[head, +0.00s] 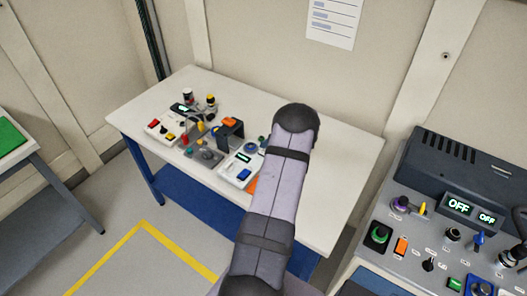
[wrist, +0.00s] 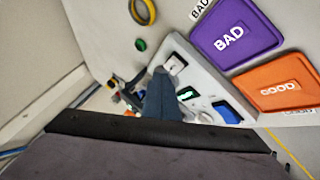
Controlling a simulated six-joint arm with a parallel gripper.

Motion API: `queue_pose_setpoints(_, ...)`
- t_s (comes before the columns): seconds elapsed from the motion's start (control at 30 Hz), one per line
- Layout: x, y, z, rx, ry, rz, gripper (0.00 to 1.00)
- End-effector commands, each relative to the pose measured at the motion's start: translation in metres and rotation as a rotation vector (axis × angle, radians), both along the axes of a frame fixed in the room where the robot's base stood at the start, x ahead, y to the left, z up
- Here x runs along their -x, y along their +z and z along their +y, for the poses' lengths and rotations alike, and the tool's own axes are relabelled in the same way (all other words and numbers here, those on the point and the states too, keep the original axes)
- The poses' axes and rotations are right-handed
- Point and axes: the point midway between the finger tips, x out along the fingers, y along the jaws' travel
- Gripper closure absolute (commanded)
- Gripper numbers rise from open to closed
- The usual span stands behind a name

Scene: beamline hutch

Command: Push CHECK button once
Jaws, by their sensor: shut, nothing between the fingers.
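A white control box (head: 232,176) stands on the white table, with a blue button (head: 243,174) and a small lit display (head: 243,157). In the wrist view the same box (wrist: 205,75) shows the blue button (wrist: 227,112), the green-lit display (wrist: 187,93) and a pale square part (wrist: 175,64) at its far end. No CHECK label is readable. My gripper (wrist: 161,75) is shut and empty, its fingers over the box and covering part of it beside the display. I cannot tell whether it touches the box. In the head view my arm hides the gripper.
A purple BAD tray (wrist: 235,35) and an orange GOOD tray (wrist: 275,83) lie beside the box. A yellow ring (wrist: 143,12) lies near them. Several small fixtures and another white box (head: 163,131) crowd the table's left. A grey console (head: 440,195) reading OFF stands at right.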

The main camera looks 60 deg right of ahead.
Motion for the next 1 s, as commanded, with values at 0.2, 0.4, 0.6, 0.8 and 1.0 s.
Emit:
queue_pose_setpoints(0.2,0.0000,-0.0006,0.0001,0.000,0.000,0.000,1.00)
queue_pose_setpoints(0.4,0.0001,-0.0060,0.0002,-0.001,-0.001,0.000,1.00)
queue_pose_setpoints(0.6,0.0000,-0.0087,-0.0001,0.000,0.000,0.000,1.00)
queue_pose_setpoints(0.8,0.0000,-0.0086,-0.0001,0.000,0.000,0.000,1.00)
queue_pose_setpoints(1.0,-0.0001,-0.0091,0.0000,0.000,0.000,0.000,1.00)
